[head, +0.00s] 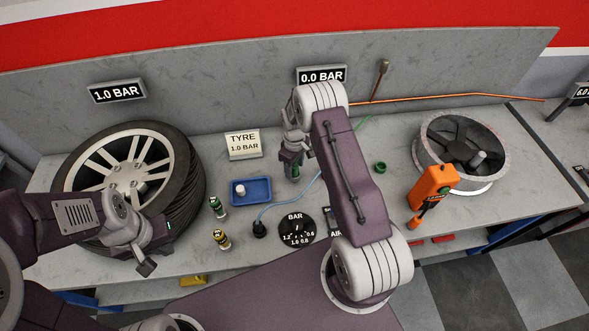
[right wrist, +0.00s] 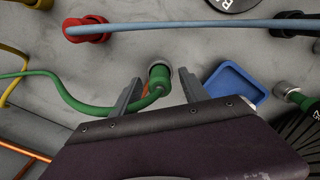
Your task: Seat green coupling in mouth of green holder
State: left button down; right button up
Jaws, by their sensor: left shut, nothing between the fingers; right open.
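The green coupling (right wrist: 158,78), with a pale ring at one end, is between the spread fingers of my right gripper (right wrist: 160,88) in the right wrist view. A green hose (right wrist: 95,110) runs from it to the left. In the head view the coupling (head: 296,171) shows just under my right gripper (head: 291,165), which is open; contact cannot be told. A green ring-shaped holder (head: 380,167) with a dark mouth lies on the bench to the right of my right arm. My left gripper (head: 147,267) is shut and empty by the tyre, at the bench's front left.
A blue tray (head: 265,198) holding a white piece, green (head: 217,208) and yellow (head: 221,240) canisters, and a blue hose (head: 285,205) are left of my right arm. A red fitting (right wrist: 85,30) ends the hose. A rim (head: 428,157) and orange tool (head: 434,187) stand right.

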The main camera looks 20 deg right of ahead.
aim_at(295, 166)
jog(key=shift+f, duration=0.1)
grip_shut()
notch_tip(295, 166, up, 4)
jog(key=shift+s+r+b, duration=0.15)
jog(key=shift+b, duration=0.7)
jog(key=s+d+r+b, duration=0.2)
jog(key=s+r, duration=0.4)
jog(key=s, duration=0.5)
jog(key=shift+d+r, duration=0.4)
jog(key=shift+d, duration=0.05)
